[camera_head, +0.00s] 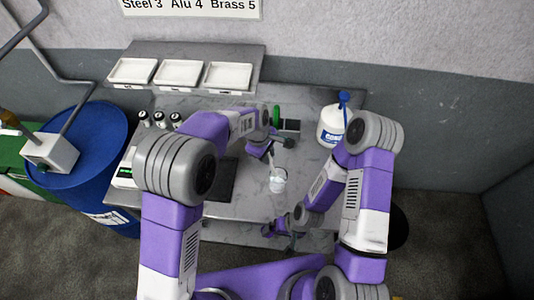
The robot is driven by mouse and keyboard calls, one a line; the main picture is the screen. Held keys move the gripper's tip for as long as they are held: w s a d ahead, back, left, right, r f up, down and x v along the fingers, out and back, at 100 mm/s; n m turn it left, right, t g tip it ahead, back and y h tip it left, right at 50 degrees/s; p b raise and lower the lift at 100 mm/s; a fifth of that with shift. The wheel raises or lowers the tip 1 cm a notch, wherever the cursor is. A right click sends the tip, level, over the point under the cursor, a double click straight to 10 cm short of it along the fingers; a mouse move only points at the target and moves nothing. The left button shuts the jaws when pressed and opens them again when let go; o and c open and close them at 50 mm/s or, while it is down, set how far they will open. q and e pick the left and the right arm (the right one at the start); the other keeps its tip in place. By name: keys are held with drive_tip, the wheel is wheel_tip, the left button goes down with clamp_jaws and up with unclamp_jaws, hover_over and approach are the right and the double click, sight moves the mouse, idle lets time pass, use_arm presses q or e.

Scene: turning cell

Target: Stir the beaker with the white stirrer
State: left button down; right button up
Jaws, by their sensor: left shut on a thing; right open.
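The beaker (278,185) stands on the grey metal bench (240,207), right of its middle. The thin white stirrer (273,167) runs steeply down from my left gripper to the beaker, its lower end at or inside the mouth. My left gripper (267,153) is shut on the stirrer's upper part, just above and behind the beaker. The beaker's contents are too small to make out. My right gripper (272,232) is open and empty at the bench's front edge, in front of the beaker and apart from it.
A white bottle with a blue top (332,125) stands at the back right. A green ring-shaped thing (276,116) and a dark box (290,126) are behind the beaker. White trays (181,74) sit on the rear shelf. Small black-capped bottles (160,119) and a blue drum (95,150) are left.

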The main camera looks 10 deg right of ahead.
use_arm(q)
drive_tip(key=shift+d+p+v, duration=0.2)
drive_tip(key=shift+d+v, duration=0.05)
drive_tip(key=shift+v, duration=0.95)
drive_tip(key=shift+d+p+v, duration=0.2)
drive_tip(key=shift+d+v, duration=0.05)
drive_tip(key=shift+v, duration=1)
drive_tip(key=shift+w+r, duration=0.1)
drive_tip(key=shift+w, duration=0.1)
